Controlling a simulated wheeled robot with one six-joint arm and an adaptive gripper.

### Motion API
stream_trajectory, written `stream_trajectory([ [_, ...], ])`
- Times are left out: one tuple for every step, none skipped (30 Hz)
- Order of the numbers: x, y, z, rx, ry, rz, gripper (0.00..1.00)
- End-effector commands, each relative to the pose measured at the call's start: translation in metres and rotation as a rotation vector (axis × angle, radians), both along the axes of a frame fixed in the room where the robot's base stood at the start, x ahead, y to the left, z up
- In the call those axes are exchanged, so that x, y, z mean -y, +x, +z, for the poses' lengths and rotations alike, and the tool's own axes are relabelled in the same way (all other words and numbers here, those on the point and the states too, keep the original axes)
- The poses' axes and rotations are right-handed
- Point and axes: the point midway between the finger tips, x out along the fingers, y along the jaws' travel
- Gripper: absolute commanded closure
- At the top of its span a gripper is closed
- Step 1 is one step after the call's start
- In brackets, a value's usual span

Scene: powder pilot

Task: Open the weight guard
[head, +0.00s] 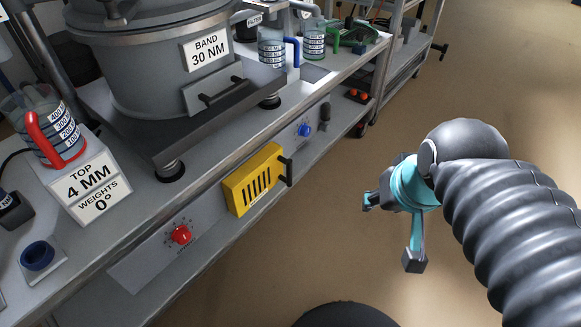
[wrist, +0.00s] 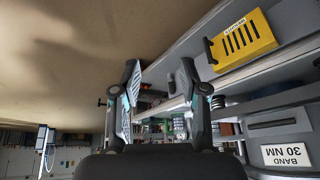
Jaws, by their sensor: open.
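The weight guard is a yellow slotted cover (head: 253,180) on the front panel of the bench, between a red knob and a blue knob. A black handle (head: 286,170) stands out at its right edge. The guard looks shut against the panel. In the wrist view the guard (wrist: 243,42) shows upside down at the upper right, with its handle (wrist: 210,50) at its left edge. My gripper (head: 391,232) is open and empty, out over the floor to the right of the handle and apart from it. Its two fingers (wrist: 160,68) are spread in the wrist view.
The red knob (head: 181,235) and blue knob (head: 305,130) flank the guard. A grey drum (head: 160,70) labelled BAND 30 NM stands above. The floor (head: 340,230) before the bench is clear.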

Motion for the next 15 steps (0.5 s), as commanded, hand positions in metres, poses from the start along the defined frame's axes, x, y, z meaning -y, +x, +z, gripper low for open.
stream_trajectory([
  [-0.002,0.004,-0.009,-0.037,0.028,-0.021,0.57],
  [-0.004,0.006,-0.014,-0.063,0.05,-0.036,0.57],
  [-0.008,0.009,-0.02,-0.102,0.086,-0.062,0.57],
  [-0.011,0.012,-0.026,-0.134,0.116,-0.084,0.57],
  [-0.014,0.015,-0.031,-0.17,0.147,-0.107,0.57],
  [-0.019,0.02,-0.038,-0.218,0.192,-0.139,0.57],
  [-0.022,0.023,-0.044,-0.255,0.226,-0.164,0.57],
  [-0.026,0.027,-0.049,-0.293,0.261,-0.191,0.57],
  [-0.03,0.032,-0.056,-0.343,0.306,-0.224,0.57],
  [-0.034,0.037,-0.06,-0.379,0.34,-0.25,0.57],
  [-0.037,0.041,-0.065,-0.416,0.374,-0.276,0.57],
  [-0.041,0.047,-0.071,-0.464,0.42,-0.31,0.57],
  [-0.044,0.052,-0.076,-0.5,0.455,-0.335,0.57],
  [-0.048,0.057,-0.08,-0.536,0.488,-0.36,0.57],
  [-0.051,0.064,-0.086,-0.583,0.535,-0.394,0.57],
])
